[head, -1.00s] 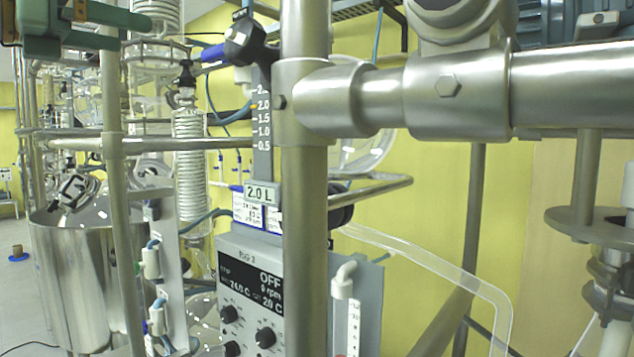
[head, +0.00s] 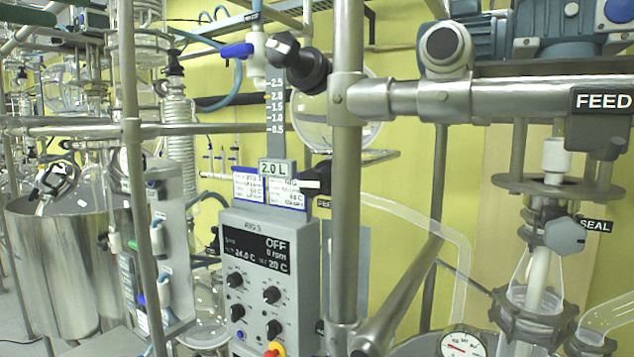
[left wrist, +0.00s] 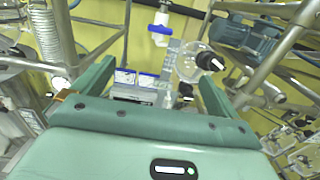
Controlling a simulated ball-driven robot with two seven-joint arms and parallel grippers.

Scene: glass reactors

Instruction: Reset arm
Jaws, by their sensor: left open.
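My left gripper (left wrist: 156,74) shows in the left wrist view as a green palm with two green fingers spread wide apart. It is open, and nothing sits between its fingers. Beyond the gap are a grey control box with white labels and a blue-handled valve (left wrist: 160,27), apart from the fingers. In the head view a green part at the top left corner looks like a piece of this gripper, cut off by the frame edge. My right gripper shows in neither view.
In the head view, a control box (head: 268,268) reading OFF stands behind a steel post (head: 346,200). A steel crossbar (head: 490,101) runs right toward a FEED sign (head: 603,101). A steel vessel (head: 65,265) stands at left. Glassware and hoses crowd the scene.

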